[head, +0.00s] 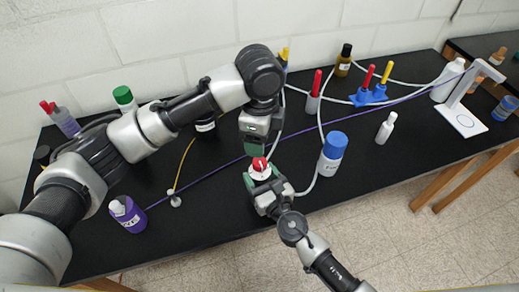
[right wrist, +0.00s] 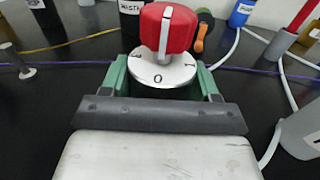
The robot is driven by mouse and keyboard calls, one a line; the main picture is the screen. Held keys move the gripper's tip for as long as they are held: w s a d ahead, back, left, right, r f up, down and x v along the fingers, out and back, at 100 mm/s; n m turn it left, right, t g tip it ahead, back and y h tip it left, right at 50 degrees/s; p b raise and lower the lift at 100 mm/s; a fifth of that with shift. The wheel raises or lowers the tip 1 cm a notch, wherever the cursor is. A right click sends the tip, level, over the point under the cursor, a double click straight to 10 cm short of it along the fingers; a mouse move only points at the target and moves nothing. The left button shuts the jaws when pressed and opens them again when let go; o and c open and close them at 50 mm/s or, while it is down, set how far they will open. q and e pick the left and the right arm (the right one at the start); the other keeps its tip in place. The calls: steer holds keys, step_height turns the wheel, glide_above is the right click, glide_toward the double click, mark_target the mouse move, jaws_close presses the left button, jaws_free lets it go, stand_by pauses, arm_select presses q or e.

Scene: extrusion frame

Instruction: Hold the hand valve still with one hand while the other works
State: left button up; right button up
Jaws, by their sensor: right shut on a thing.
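The hand valve has a red knob (head: 259,164) with a white pointer stripe, above a round white dial (right wrist: 162,74) marked with I, O and I. My right gripper (head: 262,184) is shut on the valve's body just below the dial. Its green finger pads show on both sides in the right wrist view (right wrist: 160,85). My left gripper (head: 260,142) points down just above the red knob; how far apart its fingers are does not show clearly. The right wrist view shows the knob uncovered, with its stripe upright in the picture.
A blue-capped bottle (head: 332,153) stands close right of the valve. White tubes, a yellow cable and a purple cable (head: 205,180) cross the black bench (head: 300,185). A purple bottle (head: 127,213), a small white bottle (head: 386,128) and a blue rack (head: 367,96) stand farther off.

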arm_select(q)
step_height(320, 180, up, 4)
steer(key=shift+f, duration=0.1)
stand_by(0.4)
arm_select(e)
steer(key=o, duration=1.1)
